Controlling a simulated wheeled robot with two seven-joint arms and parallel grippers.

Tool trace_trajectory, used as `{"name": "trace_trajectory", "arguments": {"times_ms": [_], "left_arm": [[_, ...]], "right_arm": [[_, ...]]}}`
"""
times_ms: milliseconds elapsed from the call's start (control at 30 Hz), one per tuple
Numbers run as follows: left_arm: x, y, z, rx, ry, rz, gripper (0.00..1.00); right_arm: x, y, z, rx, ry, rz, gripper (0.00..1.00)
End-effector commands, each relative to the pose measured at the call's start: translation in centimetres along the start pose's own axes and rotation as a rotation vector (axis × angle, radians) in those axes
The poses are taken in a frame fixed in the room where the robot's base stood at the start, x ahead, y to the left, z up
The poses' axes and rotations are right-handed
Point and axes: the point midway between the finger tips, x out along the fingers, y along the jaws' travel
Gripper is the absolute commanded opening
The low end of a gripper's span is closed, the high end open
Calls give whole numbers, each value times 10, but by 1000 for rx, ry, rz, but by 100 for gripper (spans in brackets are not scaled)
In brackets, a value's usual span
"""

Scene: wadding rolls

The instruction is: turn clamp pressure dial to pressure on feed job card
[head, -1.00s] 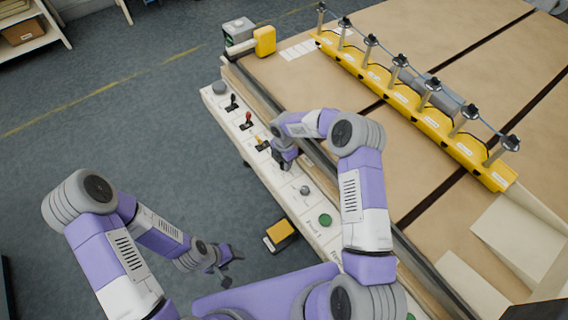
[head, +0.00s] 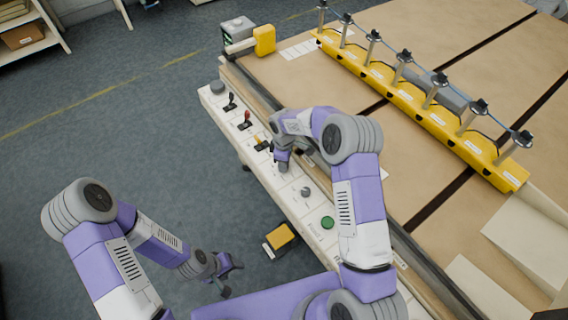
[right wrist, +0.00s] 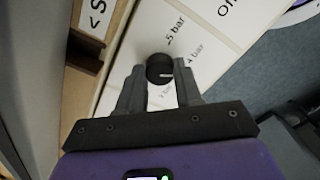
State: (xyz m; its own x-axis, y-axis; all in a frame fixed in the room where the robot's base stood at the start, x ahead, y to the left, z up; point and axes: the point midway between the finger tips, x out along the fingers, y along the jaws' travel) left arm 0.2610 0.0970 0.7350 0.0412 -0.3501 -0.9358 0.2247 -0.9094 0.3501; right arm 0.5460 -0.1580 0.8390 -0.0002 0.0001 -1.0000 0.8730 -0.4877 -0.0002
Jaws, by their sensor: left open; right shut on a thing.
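The clamp pressure dial (right wrist: 160,69) is a small dark round knob with a pale mark on its right side, on a white panel in the right wrist view. Printed labels beside it read about "5 bar" and "4 bar"; a further one is partly hidden. My right gripper (right wrist: 159,75) is shut on the dial, one finger on each side. In the head view my right gripper (head: 283,167) is at the control panel (head: 268,180) and hides the dial. My left gripper (head: 230,279) is open and empty, low over the floor. I cannot pick out a readable feed job card.
The panel carries several levers, a red-handled one (head: 245,121) among them, a grey knob (head: 305,192) and a green button (head: 327,222). A yellow pedal (head: 280,237) is on the floor. A yellow clamp bar (head: 420,108) spans the table. White cards (head: 297,50) lie at the table's far end.

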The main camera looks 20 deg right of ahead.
Motion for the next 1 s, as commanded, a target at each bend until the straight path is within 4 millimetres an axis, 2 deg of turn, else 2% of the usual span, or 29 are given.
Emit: {"name": "trace_trajectory", "arguments": {"times_ms": [500, 1000], "left_arm": [[12, -4, -1, 0, 0, 0, 59], [14, -5, -1, 0, 0, 0, 59]], "right_arm": [[0, 0, -1, 409, 1, 1, 4], [0, 0, 0, 538, 1, 0, 4]]}}
